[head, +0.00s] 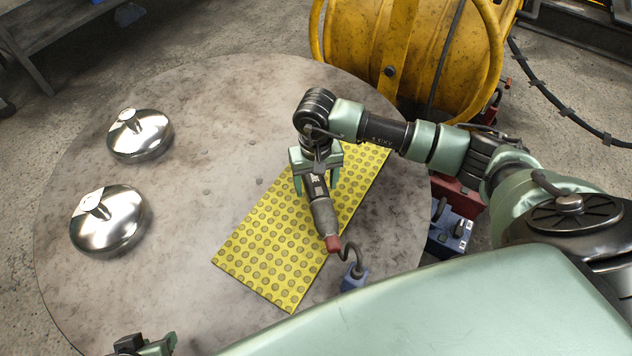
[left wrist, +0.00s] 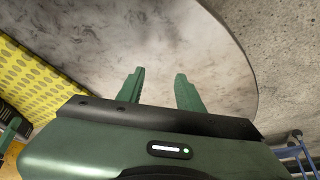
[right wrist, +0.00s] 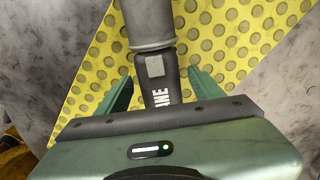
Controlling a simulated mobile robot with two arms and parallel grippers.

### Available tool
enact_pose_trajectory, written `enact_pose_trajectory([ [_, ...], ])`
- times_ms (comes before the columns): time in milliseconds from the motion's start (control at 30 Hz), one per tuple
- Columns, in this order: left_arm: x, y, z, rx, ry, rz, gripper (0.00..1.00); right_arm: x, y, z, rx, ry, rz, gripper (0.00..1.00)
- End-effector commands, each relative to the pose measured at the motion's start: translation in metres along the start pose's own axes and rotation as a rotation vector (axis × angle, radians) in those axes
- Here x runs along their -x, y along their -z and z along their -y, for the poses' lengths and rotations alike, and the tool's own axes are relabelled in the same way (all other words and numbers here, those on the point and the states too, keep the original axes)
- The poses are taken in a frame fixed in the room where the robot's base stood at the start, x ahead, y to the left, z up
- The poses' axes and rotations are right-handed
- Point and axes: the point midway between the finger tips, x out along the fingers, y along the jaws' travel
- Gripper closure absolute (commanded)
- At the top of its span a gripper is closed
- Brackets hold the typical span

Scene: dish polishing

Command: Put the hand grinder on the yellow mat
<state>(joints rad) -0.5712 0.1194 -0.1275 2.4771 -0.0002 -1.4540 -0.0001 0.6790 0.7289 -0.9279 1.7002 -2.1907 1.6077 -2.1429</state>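The hand grinder (head: 324,214), dark with a grey body and a red end, is over the yellow dotted mat (head: 262,245) and appears to rest on it; exact contact is hard to tell. My right gripper (head: 317,188) is above the mat with its fingers apart on both sides of the grinder's dark part. In the right wrist view, the grinder (right wrist: 152,35) lies between the fingers with gaps beside it, and the mat (right wrist: 235,40) is behind. My left gripper (left wrist: 160,78) is open and empty over the bare tabletop; in the head view it shows only partly at the bottom edge.
Two shiny metal domed dishes (head: 140,135) (head: 108,220) sit on the left of the round table (head: 190,100). A cable runs from the grinder's red end to a small blue block (head: 354,277) near the table's edge. A yellow drum (head: 420,50) stands behind the table. The table's middle left is clear.

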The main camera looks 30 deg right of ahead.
Motion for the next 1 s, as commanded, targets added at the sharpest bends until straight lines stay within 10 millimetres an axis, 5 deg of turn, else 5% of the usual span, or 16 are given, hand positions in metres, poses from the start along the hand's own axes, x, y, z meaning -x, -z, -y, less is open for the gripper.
enact_pose_trajectory([
  [333,0.003,-0.008,0.0,0.0,-0.001,0.047,0.64,0.005,0.001,0.0,0.0,0.0,-0.001,0.33],
  [467,0.012,-0.03,0.002,0.004,0.004,0.143,0.64,0.033,0.002,0.0,0.001,0.0,-0.005,0.33],
  [800,0.022,-0.023,0.003,0.004,0.004,0.133,0.64,0.102,0.001,0.0,0.0,0.0,-0.004,0.33],
  [1000,0.024,-0.022,0.003,0.004,0.005,0.132,0.64,0.12,0.0,0.0,0.0,0.0,-0.001,0.33],
])
